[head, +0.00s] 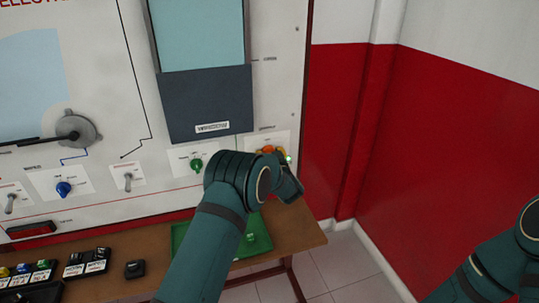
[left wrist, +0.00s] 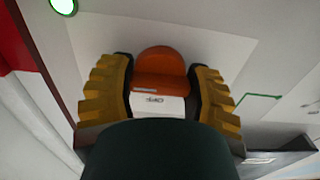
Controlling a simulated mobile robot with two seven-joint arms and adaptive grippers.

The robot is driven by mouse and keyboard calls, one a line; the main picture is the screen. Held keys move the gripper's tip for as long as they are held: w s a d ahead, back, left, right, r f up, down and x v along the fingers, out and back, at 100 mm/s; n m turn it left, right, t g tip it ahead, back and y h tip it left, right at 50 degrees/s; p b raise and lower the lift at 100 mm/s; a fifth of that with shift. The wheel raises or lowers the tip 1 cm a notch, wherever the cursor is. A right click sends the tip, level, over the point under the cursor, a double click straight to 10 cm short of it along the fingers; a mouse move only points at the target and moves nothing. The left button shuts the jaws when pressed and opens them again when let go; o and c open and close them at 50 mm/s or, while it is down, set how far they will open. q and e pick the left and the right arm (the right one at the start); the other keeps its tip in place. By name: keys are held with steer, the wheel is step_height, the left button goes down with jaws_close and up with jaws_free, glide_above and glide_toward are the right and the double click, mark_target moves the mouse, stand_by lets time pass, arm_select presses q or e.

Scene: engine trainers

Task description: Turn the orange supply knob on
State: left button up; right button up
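The orange supply knob (head: 267,149) is on the panel's lower right, partly hidden by my left gripper in the head view. In the left wrist view the orange knob (left wrist: 160,68) sits between the yellow ridged fingers of my left gripper (left wrist: 161,85). The dark inner pads look to be against its sides. A white label, seemingly reading "OFF", shows just below the knob. My left gripper (head: 287,178) is right at the panel. My right arm shows at the right edge of the head view, but its fingers are out of view.
A lit green lamp (left wrist: 63,5) is beside the knob. A green knob (head: 196,165), a blue knob (head: 63,188) and toggle switches are along the panel. A green tray (head: 262,243) and several small parts are on the brown bench (head: 308,232). A red wall stands at right.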

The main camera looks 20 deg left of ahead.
arm_select(q)
steer(key=o, duration=0.5)
steer(key=v, duration=1.2)
steer(key=shift+f, duration=0.1)
